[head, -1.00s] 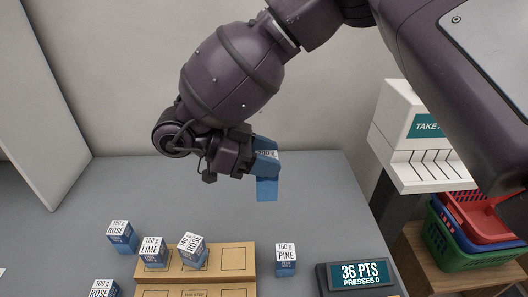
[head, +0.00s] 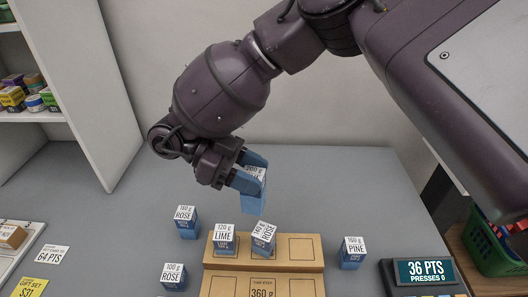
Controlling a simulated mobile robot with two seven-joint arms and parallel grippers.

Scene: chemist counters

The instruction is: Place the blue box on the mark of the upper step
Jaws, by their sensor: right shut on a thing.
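My right gripper (head: 248,176) is shut on a blue box (head: 254,198) with a white top whose label is partly hidden by the fingers. It holds the box in the air, behind and above the stepped wooden stand. The stand's upper step (head: 284,262) carries a LIME 120 g box (head: 224,240) at its left and a ROSE 140 g box (head: 262,242) that sits crooked beside it. A square outlined mark (head: 301,249) on the right of this step is bare. The lower step (head: 226,287) bears a 360 g label (head: 262,290). My left gripper is not in view.
Another ROSE box (head: 186,222) stands left of the stand, a ROSE 100 g box (head: 173,276) front left, and a PINE 160 g box (head: 352,252) to the right. A 36 PTS display (head: 427,272) is at front right. The counter behind the stand is clear.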

